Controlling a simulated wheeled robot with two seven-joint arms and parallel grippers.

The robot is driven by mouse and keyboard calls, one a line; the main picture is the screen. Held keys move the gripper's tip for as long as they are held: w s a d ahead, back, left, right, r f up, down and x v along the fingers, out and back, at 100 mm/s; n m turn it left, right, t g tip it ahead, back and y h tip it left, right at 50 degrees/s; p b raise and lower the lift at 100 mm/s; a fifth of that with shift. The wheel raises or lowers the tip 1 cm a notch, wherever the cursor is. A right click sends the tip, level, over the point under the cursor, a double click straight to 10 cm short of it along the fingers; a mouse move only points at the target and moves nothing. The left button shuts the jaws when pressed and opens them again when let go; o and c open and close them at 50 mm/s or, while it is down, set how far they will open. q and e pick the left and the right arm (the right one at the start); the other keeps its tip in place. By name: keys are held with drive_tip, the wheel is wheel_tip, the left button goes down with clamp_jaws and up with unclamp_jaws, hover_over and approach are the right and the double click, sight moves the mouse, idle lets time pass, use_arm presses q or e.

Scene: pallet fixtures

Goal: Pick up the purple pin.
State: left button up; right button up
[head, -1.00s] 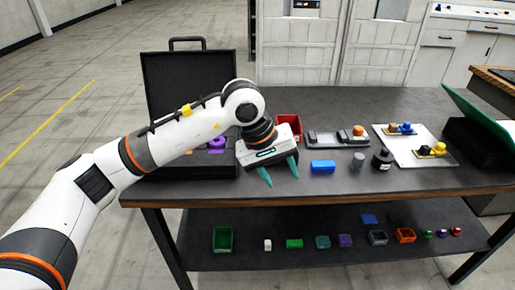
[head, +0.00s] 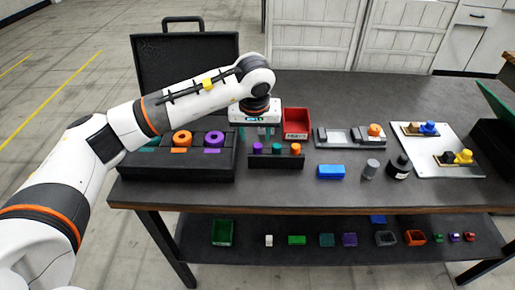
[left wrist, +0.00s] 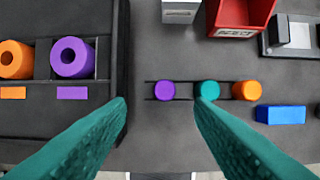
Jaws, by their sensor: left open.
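The purple pin (head: 257,148) stands at the left end of a dark rack (head: 276,162) on the table, beside a teal pin (head: 277,148) and an orange pin (head: 295,148). My left gripper (head: 256,133) is open and empty, just behind or above the purple pin in the head view. In the left wrist view the purple pin (left wrist: 164,90) lies between the lines of the two teal fingers (left wrist: 160,106), with the teal pin (left wrist: 207,90) by the right fingertip. The gap in height is hard to judge. My right gripper is out of view.
An open black case (head: 180,168) with orange and purple rings is left of the rack. A red bin (head: 296,123) stands behind it. A blue block (head: 331,171), grey cylinder (head: 370,169) and black bottle (head: 399,166) are to the right.

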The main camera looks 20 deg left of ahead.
sight(257, 145)
use_arm(q)
drive_tip(key=shift+w+f, duration=0.2)
drive_tip(key=shift+f, duration=0.1)
drive_tip(key=p+x, duration=0.2)
drive_tip(key=x, duration=0.2)
drive_tip(key=shift+w+d+f, duration=0.1)
drive_tip(key=shift+w+d, duration=0.05)
drive_tip(key=shift+d, duration=0.05)
drive_tip(key=shift+w+f, duration=0.15)
drive_tip(key=shift+f, duration=0.2)
drive_tip(key=shift+c, duration=0.3)
clamp_jaws()
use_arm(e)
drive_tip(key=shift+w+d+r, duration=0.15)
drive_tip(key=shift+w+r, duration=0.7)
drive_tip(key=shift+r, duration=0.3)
